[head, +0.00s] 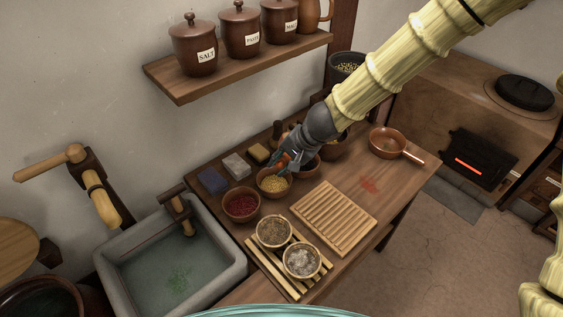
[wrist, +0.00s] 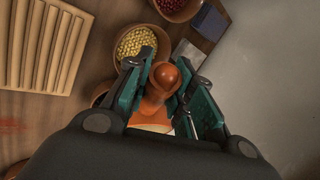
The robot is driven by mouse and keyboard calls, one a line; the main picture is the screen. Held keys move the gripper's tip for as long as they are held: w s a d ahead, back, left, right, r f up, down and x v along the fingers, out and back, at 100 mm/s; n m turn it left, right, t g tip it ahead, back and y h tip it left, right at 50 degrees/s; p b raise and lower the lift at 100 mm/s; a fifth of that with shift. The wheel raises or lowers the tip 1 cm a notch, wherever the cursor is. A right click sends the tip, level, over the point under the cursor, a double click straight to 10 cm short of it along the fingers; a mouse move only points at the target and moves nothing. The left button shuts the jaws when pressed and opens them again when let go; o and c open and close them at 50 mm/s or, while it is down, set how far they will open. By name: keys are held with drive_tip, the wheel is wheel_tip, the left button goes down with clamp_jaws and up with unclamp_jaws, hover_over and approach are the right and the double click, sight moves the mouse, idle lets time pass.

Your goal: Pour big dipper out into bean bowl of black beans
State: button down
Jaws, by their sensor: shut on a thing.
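My gripper (head: 287,161) is shut on an orange-brown turned handle (wrist: 164,76), which I take to be the big dipper's. In the wrist view the handle sits between the green finger pads; a pale edge shows below it, and the rest is hidden by my gripper. A bit of orange also shows at the fingers in the head view. A bowl with dark contents (head: 309,168), seemingly the black beans, stands just right of my gripper, partly covered by it. I cannot tell whether the dipper is over this bowl or what it holds.
A bowl of yellow beans (head: 273,187) and a bowl of red beans (head: 241,208) stand close by. A ribbed wooden board (head: 334,217) lies in front. A slatted rack holds two round containers (head: 302,261). A copper pan (head: 388,143) is at right; a stone sink (head: 232,270) at left.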

drive_tip(key=shift+w+d+r+g+y+p, duration=0.2)
drive_tip(key=shift+d+r+g+y+p, duration=0.15)
drive_tip(key=shift+r+y+p, duration=0.55)
idle(0.4)
drive_tip(key=shift+w+d+r+m+g+y+p, duration=0.25)
drive_tip(key=shift+d+r+m+y+p, duration=0.25)
drive_tip(key=shift+p, duration=2.15)
drive_tip(key=shift+w+d+r+y+p, duration=0.3)
drive_tip(key=shift+d+r+y+p, duration=0.45)
drive_tip(key=shift+p, duration=0.6)
idle(0.5)
drive_tip(key=shift+w+d+r+g+y+p, duration=0.2)
drive_tip(key=shift+d+r+g+y+p, duration=0.2)
drive_tip(key=shift+y+p, duration=0.25)
drive_tip(key=shift+w+d+r+m+g+y, duration=0.15)
drive_tip(key=shift+w+d+r+m+y, duration=0.1)
drive_tip(key=shift+d+y, duration=0.25)
drive_tip(key=shift+w+d+r+m+g+y, duration=0.15)
drive_tip(key=shift+w+d+r+m+y, duration=0.15)
drive_tip(key=shift+y, duration=0.2)
idle(0.5)
